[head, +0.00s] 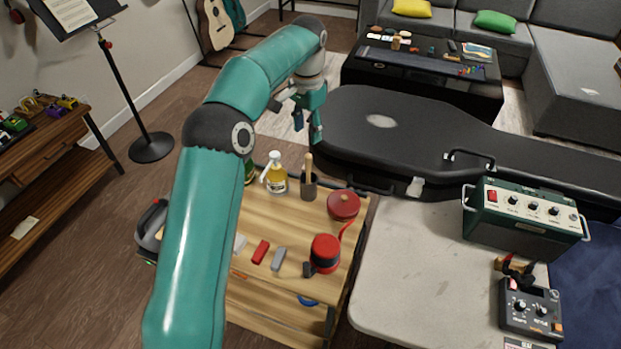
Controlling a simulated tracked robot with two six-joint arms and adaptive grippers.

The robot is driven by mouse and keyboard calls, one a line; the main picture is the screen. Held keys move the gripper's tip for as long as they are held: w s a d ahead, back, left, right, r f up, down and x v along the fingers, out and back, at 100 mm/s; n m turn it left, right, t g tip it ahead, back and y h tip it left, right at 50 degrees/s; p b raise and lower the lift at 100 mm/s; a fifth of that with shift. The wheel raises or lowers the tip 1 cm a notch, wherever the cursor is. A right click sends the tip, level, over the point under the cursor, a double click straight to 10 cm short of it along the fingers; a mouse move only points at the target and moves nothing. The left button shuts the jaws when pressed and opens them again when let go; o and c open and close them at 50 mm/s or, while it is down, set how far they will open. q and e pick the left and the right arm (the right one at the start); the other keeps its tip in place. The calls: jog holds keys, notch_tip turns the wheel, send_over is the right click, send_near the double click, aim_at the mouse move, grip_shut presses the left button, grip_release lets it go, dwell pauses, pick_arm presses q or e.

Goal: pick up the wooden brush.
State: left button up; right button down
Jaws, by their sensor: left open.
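A wooden handle (308,163), which looks like the wooden brush, stands upright in a dark cup (309,190) on the wooden cart (313,222). Its lower end is hidden inside the cup, so I cannot see any bristles. My left gripper (315,132) is open and points down. In the picture it shows just above the top of the handle, apart from it, with nothing visible between its fingers. My right gripper is not in view.
A yellow spray bottle (276,180) stands left of the cup. A red round tin (343,205) and a red-black item (325,253) sit to the right and front. A black guitar case (400,130) lies behind. My left arm hides the cart's left part.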

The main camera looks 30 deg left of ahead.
pick_arm(q)
send_over(308, 175)
jog(key=f, duration=0.5)
jog(key=a+f, duration=0.1)
jog(key=f, duration=0.2)
jog(key=shift+w+f, duration=0.15)
jog(key=shift+w+d+f+p, duration=0.1)
jog(key=shift+d+f+p, duration=0.1)
jog(key=shift+f, duration=1.15)
jog(key=shift+w+d+f+p, duration=0.1)
jog(key=shift+f+p, duration=0.1)
jog(key=shift+f, duration=1.1)
jog(key=shift+c, duration=0.3)
grip_shut()
